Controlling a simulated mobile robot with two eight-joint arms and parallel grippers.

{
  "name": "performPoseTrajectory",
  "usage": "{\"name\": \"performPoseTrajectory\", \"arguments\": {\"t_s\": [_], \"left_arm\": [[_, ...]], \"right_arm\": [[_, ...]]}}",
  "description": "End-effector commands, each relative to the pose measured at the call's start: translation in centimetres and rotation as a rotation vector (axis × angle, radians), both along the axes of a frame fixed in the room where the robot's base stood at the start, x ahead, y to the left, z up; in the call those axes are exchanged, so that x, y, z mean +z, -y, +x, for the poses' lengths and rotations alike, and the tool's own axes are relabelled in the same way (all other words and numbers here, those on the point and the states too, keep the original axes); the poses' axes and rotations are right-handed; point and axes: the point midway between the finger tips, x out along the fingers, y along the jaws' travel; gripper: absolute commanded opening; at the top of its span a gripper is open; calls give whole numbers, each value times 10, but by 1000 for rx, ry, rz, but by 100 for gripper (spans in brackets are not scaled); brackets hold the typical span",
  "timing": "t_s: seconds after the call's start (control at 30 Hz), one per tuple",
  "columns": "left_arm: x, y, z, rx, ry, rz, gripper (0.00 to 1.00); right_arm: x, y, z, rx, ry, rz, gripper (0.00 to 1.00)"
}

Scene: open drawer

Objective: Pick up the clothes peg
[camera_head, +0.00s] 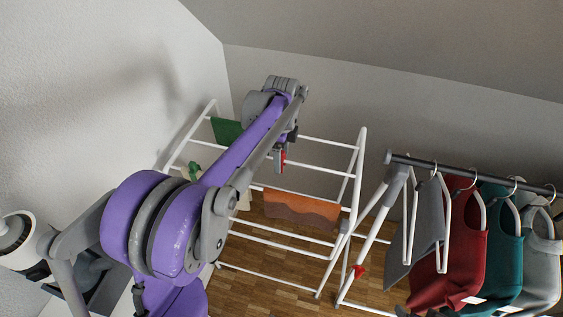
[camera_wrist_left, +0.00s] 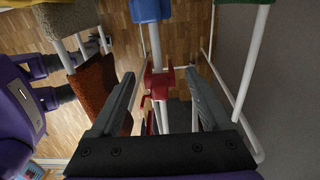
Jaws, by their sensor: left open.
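A red piece that looks like the clothes peg (camera_wrist_left: 158,83) sits on a white rod between my left fingers in the left wrist view. A narrow red piece also shows in the head view (camera_head: 283,159), close to the fingertips of my left gripper (camera_head: 280,156). My left gripper (camera_wrist_left: 160,78) is open, with one finger on each side of the rod. I cannot tell how far the red piece is beyond the fingertips; no contact is visible. My right gripper is not in view.
A white drying rack (camera_head: 361,150) stands under my left arm, with an orange-brown cloth (camera_head: 300,207) and a green cloth (camera_head: 227,131) on it. A clothes rail (camera_head: 450,171) with hanging garments stands at the right. Walls are close behind and left.

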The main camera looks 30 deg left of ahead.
Motion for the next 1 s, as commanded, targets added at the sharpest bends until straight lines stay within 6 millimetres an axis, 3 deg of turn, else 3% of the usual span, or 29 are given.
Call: {"name": "performPoseTrajectory", "arguments": {"t_s": [0.1, 0.37, 0.8, 1.0], "left_arm": [[-11, 0, 0, 0, 0, 0, 81], [-12, 0, 0, 0, 0, 0, 79], [-11, 0, 0, 0, 0, 0, 0], [-11, 0, 0, 0, 0, 0, 0]], "right_arm": [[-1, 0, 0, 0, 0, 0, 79], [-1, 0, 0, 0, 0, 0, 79], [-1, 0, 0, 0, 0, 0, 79], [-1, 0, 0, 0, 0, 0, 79]]}}
